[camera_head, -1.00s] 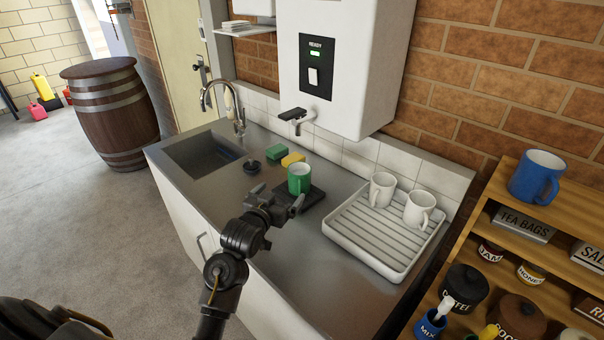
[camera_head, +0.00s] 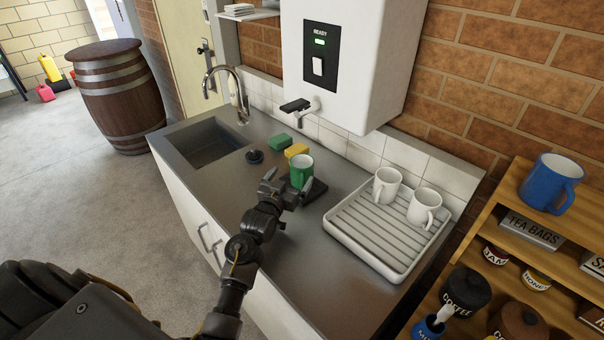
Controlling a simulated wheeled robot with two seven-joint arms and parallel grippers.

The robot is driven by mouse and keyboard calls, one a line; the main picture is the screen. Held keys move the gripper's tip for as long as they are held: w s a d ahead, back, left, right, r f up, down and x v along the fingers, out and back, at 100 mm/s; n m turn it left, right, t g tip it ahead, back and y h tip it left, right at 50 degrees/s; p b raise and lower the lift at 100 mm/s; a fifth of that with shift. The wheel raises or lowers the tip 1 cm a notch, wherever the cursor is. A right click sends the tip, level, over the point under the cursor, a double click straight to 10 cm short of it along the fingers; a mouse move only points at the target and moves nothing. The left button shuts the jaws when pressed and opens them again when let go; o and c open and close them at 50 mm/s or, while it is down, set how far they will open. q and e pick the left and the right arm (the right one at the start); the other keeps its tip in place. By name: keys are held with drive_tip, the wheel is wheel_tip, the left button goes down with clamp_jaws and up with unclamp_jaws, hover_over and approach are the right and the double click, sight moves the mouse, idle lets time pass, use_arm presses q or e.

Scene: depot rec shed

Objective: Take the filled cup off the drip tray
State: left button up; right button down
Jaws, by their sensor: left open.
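The green cup (camera_head: 303,168) stands upright on the dark drip tray (camera_head: 317,190) on the steel counter, below the tap of the white water heater. What is inside the cup is too small to make out. My left gripper (camera_head: 284,183) is open at the near left side of the cup, its fingers close to the cup wall. I cannot tell whether a finger touches it. The gripper hides part of the tray and the cup's lower part. My right gripper is not in view.
The heater's spout (camera_head: 297,106) hangs above and behind the cup. Yellow (camera_head: 297,151) and green (camera_head: 279,142) sponges and a dark sink plug (camera_head: 254,156) lie to the left. A white draining rack (camera_head: 345,228) with two white mugs stands to the right. Bare counter lies between.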

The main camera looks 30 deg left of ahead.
sight(297, 169)
use_arm(q)
drive_tip(key=shift+w, duration=0.45)
drive_tip(key=w, duration=0.2)
drive_tip(key=w+p, duration=0.1)
drive_tip(key=w, duration=0.1)
drive_tip(key=shift+w+a+r, duration=0.15)
drive_tip(key=shift+w, duration=0.75)
drive_tip(key=shift+c, duration=0.5)
drive_tip(key=c, duration=1.2)
drive_tip(key=shift+a, duration=0.1)
drive_tip(key=shift+c, duration=1)
drive_tip(key=shift+r, duration=0.1)
